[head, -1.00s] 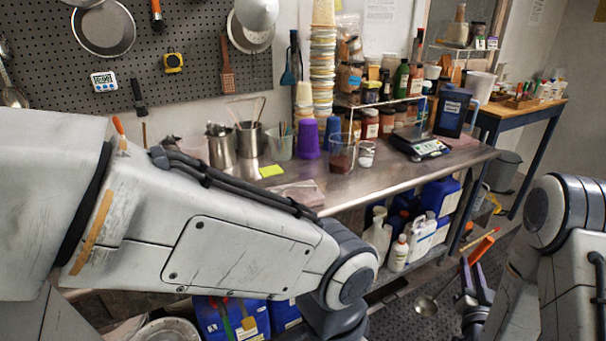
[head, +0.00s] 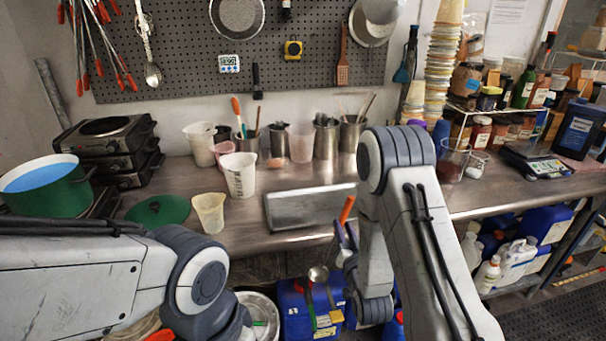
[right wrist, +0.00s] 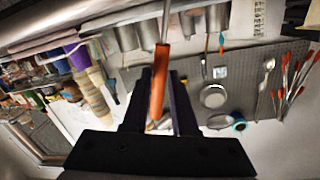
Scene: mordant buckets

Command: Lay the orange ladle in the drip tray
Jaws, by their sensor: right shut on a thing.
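The orange ladle has an orange handle (head: 347,209) and a small metal bowl (head: 318,274). My right gripper (head: 343,236) is shut on the handle. The ladle hangs tilted in front of the bench, bowl down and to the left, handle end up. In the right wrist view, the orange handle (right wrist: 160,85) runs between the fingers (right wrist: 160,100). The drip tray (head: 295,208) is a shallow, grey metal tray lying empty on the bench, just behind and left of the handle end. My right arm is near its right end. My left gripper is out of view.
A white measuring jug (head: 239,175), a beige cup (head: 209,212) and a green lid (head: 158,210) stand left of the tray. Metal canisters (head: 327,140) stand behind it. A green pot (head: 45,187) is at far left. Blue containers (head: 300,305) sit below the bench.

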